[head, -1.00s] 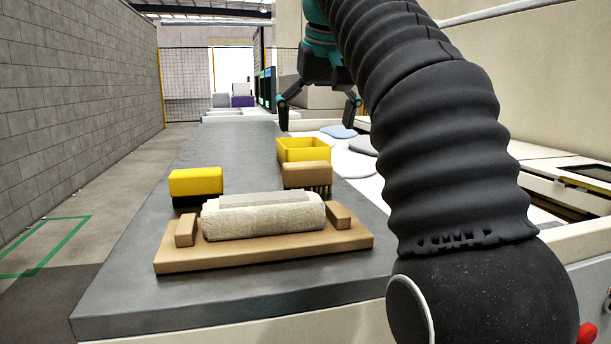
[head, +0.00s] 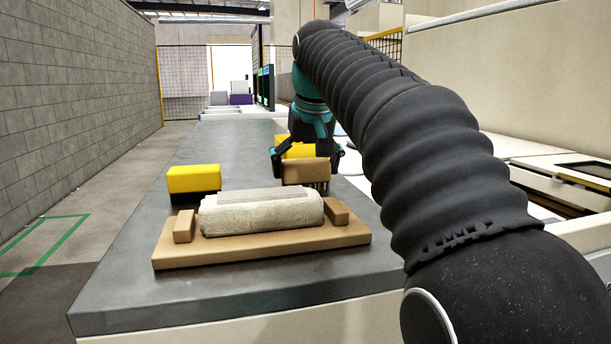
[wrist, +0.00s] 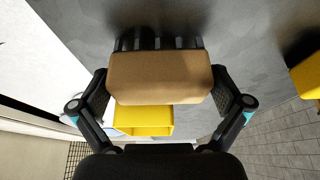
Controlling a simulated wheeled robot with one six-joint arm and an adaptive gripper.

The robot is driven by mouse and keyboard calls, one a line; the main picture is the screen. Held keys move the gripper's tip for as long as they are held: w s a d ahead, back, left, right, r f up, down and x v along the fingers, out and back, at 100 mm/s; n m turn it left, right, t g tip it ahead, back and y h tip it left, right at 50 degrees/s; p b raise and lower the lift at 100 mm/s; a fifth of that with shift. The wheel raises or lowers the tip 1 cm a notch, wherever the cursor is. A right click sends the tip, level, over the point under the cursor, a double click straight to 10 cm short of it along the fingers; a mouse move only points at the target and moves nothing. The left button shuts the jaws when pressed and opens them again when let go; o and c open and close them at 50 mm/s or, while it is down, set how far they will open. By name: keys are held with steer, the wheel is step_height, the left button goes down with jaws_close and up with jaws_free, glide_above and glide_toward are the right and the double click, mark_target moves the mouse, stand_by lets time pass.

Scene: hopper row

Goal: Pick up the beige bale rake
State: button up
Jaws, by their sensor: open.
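The beige bale rake (head: 306,172) is a tan block with dark tines below it, standing on the grey counter behind the pale bale. In the wrist view the rake (wrist: 160,76) lies between my open fingers, its tines toward the top of the picture. My gripper (head: 307,166) is open, with one finger to each side of the rake in the head view. It also shows in the wrist view (wrist: 160,101), where the fingertips are close to the rake's two ends. I cannot tell whether they touch it.
A wrapped pale bale (head: 262,212) lies on a tan board (head: 262,250) with end blocks. A yellow block with a dark underside (head: 194,179) stands to the left. A yellow bin (wrist: 144,121) is just beyond the rake. The counter (head: 120,290) is clear at front left.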

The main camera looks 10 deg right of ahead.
mark_target(304, 159)
steer(key=shift+w+f, duration=0.15)
steer(key=shift+f, duration=0.25)
steer(key=c, duration=1)
steer(key=shift+r, duration=0.6)
step_height(304, 159, up, 3)
steer(key=shift+r, duration=0.1)
steer(key=s+d+r, duration=0.6)
steer(key=s+d, duration=0.2)
steer(key=shift+s+r, duration=0.2)
steer(key=shift+r, duration=0.15)
